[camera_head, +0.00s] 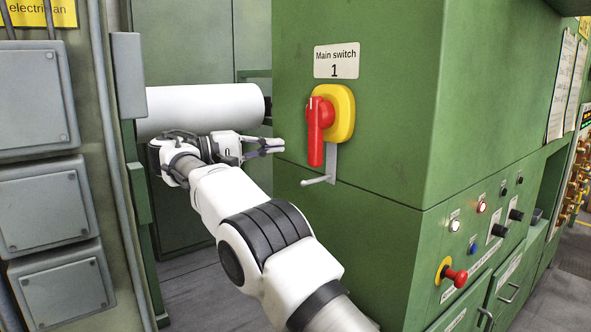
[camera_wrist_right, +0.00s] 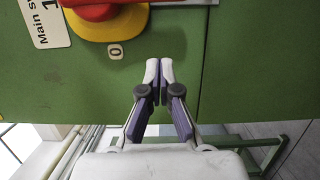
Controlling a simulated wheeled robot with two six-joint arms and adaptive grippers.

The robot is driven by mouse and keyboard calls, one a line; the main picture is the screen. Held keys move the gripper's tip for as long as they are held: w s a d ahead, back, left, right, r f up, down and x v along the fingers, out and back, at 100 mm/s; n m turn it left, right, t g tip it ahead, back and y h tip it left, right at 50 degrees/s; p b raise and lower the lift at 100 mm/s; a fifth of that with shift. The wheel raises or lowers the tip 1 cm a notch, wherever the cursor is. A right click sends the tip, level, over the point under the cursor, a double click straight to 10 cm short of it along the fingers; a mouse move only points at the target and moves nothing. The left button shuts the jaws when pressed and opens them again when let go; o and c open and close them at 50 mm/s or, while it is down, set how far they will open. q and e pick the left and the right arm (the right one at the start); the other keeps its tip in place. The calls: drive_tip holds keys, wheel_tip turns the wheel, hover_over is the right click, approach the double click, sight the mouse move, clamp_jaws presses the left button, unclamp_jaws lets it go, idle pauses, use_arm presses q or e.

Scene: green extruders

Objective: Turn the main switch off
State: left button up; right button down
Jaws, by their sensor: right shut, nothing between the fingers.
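The main switch has a yellow plate (camera_head: 344,112) and a red handle (camera_head: 317,132) that hangs straight down on the green cabinet face. In the right wrist view the yellow plate (camera_wrist_right: 122,27) and part of the red handle (camera_wrist_right: 97,12) show at the top edge, with a small "0" tag (camera_wrist_right: 115,51) beside the plate. My right gripper (camera_head: 281,146) is left of the handle, apart from it. Its fingertips (camera_wrist_right: 160,70) are together and empty, in front of the green panel. My left gripper is not in view.
A "Main switch 1" sign (camera_head: 336,62) sits above the switch. A grey bracket with a rod (camera_head: 326,181) sticks out just below the handle. A white roll (camera_head: 203,108) lies behind my arm. Grey boxes (camera_head: 42,203) stand left; a button panel (camera_head: 480,228) is at right.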

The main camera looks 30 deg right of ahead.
sight(316, 133)
drive_tip(key=s+d, duration=0.2)
drive_tip(key=s+d+b, duration=0.1)
drive_tip(key=s, duration=0.1)
drive_tip(key=shift+s+d, duration=0.35)
drive_tip(key=shift+r, duration=0.1)
